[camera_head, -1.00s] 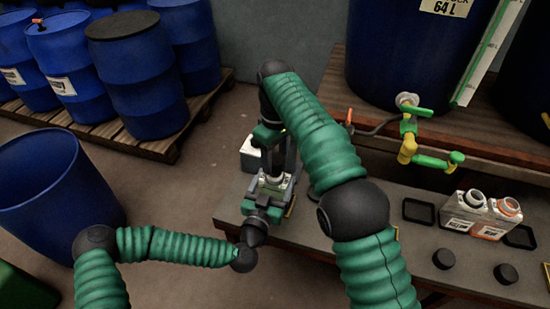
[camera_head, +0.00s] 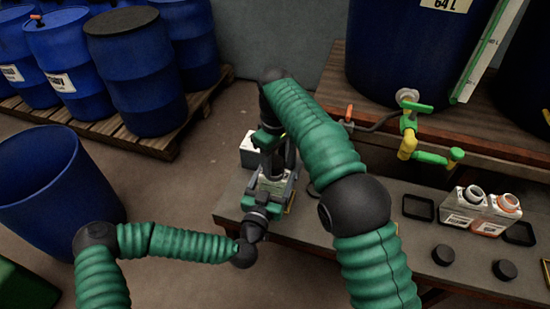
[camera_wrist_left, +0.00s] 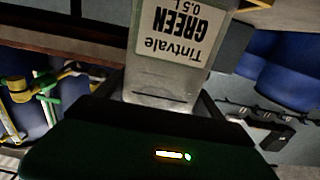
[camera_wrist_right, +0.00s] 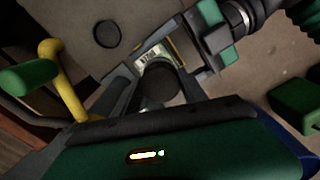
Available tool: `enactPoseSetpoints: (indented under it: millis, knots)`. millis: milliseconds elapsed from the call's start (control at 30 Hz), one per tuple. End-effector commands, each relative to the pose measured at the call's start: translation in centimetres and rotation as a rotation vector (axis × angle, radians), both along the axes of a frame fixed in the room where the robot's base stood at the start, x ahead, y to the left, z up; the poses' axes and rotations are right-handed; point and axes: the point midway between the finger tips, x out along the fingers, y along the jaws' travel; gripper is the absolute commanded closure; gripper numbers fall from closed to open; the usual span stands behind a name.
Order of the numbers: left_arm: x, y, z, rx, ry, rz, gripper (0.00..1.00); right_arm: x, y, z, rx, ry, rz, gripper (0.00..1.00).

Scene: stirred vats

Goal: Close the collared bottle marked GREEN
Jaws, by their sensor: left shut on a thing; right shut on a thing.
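The bottle marked GREEN (camera_wrist_left: 175,45) is between my left gripper's fingers, its label filling the top of the left wrist view. In the head view the bottle (camera_head: 272,186) is held above the bench's left end by my left gripper (camera_head: 268,193), which is shut on it. My right gripper (camera_head: 272,165) is shut on a black cap (camera_wrist_right: 158,86), right over the bottle's neck. The neck is hidden behind the cap, so I cannot tell whether the cap is seated. The bottle's label (camera_wrist_right: 150,56) shows beyond the cap.
Two other bottles, one with a grey neck (camera_head: 463,208) and one with an orange collar (camera_head: 500,214), stand at the bench's right. Two black caps (camera_head: 443,255) (camera_head: 505,270) lie before them. A blue vat (camera_head: 400,55) with a tap (camera_head: 409,145) stands behind. An open blue drum (camera_head: 50,195) is left.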

Motion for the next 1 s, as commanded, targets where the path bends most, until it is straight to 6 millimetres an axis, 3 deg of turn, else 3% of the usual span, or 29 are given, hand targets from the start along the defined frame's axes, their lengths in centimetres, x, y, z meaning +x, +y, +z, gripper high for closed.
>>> enactPoseSetpoints:
  millis: [1000]
  knots:
    - [0.0, 0.0, 0.0, -0.001, 0.0, 0.0, 0.95, 0.0, 0.0, -1.1, 0.0, 0.0, -0.001, 0.88]
